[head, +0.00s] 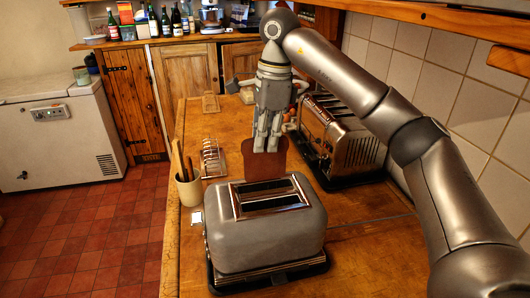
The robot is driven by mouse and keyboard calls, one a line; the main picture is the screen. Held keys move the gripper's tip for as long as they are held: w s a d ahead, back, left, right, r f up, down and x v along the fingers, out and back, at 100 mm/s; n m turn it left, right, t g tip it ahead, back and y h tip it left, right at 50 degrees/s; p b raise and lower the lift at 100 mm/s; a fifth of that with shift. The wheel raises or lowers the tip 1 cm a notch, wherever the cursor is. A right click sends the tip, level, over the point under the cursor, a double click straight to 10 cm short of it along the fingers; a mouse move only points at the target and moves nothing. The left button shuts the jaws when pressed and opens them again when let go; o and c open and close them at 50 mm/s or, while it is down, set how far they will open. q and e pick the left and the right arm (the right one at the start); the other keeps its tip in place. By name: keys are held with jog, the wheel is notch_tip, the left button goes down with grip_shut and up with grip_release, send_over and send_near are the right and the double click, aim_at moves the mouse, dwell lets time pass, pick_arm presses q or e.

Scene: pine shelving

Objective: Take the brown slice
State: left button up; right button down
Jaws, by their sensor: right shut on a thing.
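A brown slice (265,165) stands upright in the head view, just above and behind the slots of the grey toaster (266,230). My right gripper (267,146) points down and is shut on the slice's upper edge. The slice's lower edge lies close to the toaster's far side; I cannot tell whether it touches. The toaster's two slots look dark, with no bread showing in them. My left gripper is not in view.
A second metal toaster (340,140) stands behind to the right, near the tiled wall. A toast rack (212,158) and a beige pot of utensils (188,188) are on the left of the wooden counter (345,250). The front right of the counter is clear.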

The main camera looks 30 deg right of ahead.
jog(key=shift+r, duration=0.15)
notch_tip(320, 180, up, 5)
jog(key=p, duration=0.5)
dwell(0.4)
